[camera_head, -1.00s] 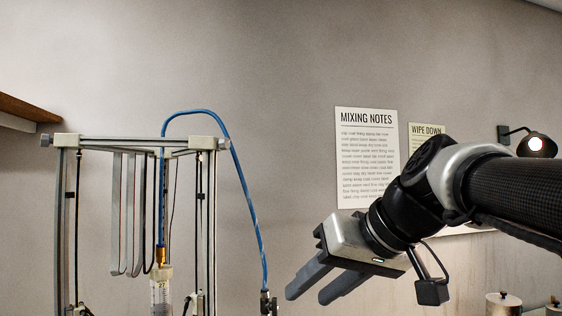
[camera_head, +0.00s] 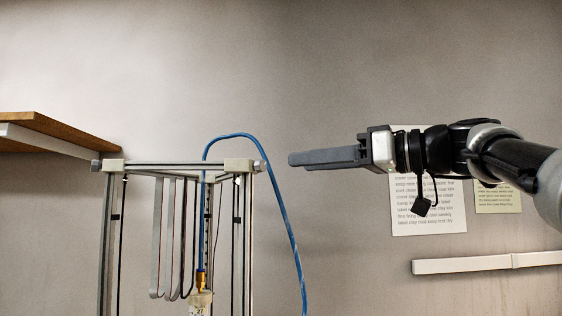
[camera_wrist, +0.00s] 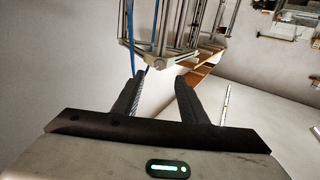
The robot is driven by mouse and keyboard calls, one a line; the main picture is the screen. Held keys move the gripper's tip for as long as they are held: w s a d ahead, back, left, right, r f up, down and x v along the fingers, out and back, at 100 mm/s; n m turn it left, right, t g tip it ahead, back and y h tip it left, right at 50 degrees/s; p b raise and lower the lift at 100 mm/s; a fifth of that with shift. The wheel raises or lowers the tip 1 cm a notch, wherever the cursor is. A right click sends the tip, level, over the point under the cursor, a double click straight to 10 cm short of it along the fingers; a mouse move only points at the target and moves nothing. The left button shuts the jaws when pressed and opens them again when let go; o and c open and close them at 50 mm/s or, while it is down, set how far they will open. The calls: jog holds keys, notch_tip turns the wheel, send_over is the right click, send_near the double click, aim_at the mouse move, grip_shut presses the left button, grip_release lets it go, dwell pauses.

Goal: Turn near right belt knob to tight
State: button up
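The clay printer's frame (camera_head: 180,167) stands left of centre in the head view, with pale blocks at its top corners. A small grey knob (camera_head: 260,166) sits at the outer end of its top right block. My gripper (camera_head: 292,159) points left, roughly level with this knob, a short gap to its right in the picture; the depth between them is unclear. In the wrist view, my gripper's fingers (camera_wrist: 159,82) are apart with nothing between them. The printer's top frame (camera_wrist: 176,58) lies beyond the fingertips there. I cannot make out the knob's setting or any marking.
A blue hose (camera_head: 281,208) arches from the printer's middle and hangs down right of the frame, below my gripper. A wooden shelf (camera_head: 50,127) reaches in at the left. Printed notes (camera_head: 428,210) and a white rail (camera_head: 470,264) are on the wall.

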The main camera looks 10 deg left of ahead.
aim_at(263, 167)
jog(key=p+x, duration=0.2)
jog(key=x, duration=0.7)
jog(key=shift+d, duration=0.1)
jog(key=shift+f, duration=0.1)
grip_shut()
